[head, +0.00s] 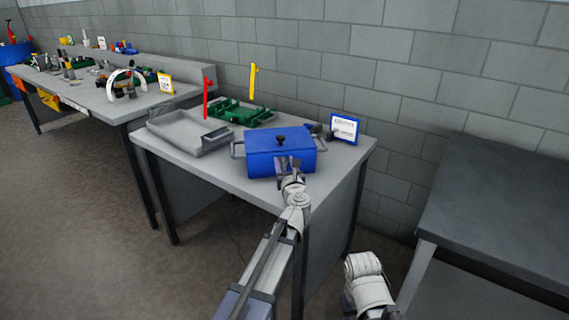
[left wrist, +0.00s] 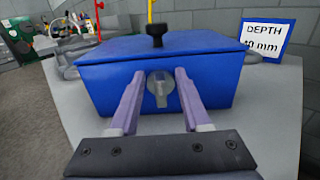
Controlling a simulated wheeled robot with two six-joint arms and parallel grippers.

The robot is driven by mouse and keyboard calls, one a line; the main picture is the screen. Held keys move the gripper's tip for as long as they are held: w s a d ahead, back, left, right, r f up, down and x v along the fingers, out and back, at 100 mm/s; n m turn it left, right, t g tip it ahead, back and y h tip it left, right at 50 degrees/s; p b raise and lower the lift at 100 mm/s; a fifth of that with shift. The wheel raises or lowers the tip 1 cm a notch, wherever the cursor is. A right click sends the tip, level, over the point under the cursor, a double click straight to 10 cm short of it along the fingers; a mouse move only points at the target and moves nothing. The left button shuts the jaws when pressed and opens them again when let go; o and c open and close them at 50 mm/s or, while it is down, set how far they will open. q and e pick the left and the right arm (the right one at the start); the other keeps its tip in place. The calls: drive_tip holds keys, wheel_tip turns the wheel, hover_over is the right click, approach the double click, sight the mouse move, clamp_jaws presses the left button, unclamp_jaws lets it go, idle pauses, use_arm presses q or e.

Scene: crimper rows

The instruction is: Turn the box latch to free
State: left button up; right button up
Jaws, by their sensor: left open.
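The blue box (head: 268,155) stands on the grey table, with a black knob on its lid and a handle at each side. In the left wrist view the box (left wrist: 110,85) fills the middle. Its grey latch (left wrist: 160,88) is on the front face, a round plate with a tab that hangs roughly straight down. My left gripper (left wrist: 158,80) is open, its two fingers on either side of the latch; I cannot tell whether they touch it. In the head view my left gripper (head: 288,165) is at the box front and hides the latch. My right gripper is not visible; only my right arm shows.
A grey tray (head: 180,143), a green rack (head: 240,112), a red post (head: 206,97) and a yellow post (head: 252,82) are left of and behind the box. A sign (head: 344,128) stands at right. A dark empty table (head: 500,210) is at far right.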

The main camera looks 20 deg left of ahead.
use_arm(q)
clamp_jaws()
idle(0.8)
drive_tip(key=m, duration=0.4)
drive_tip(key=shift+w+d+f, duration=0.1)
drive_tip(key=shift+d, duration=0.2)
drive_tip(key=m, duration=0.4)
drive_tip(key=shift+w+d+f+m+b, duration=0.2)
drive_tip(key=shift+d+m+b, duration=0.1)
drive_tip(key=shift+m, duration=0.1)
drive_tip(key=m, duration=0.4)
drive_tip(key=shift+d+f, duration=0.15)
drive_tip(key=shift+f, duration=0.1)
drive_tip(key=m, duration=0.2)
drive_tip(key=m+b, duration=0.1)
drive_tip(key=m, duration=0.2)
drive_tip(key=shift+f, duration=0.35)
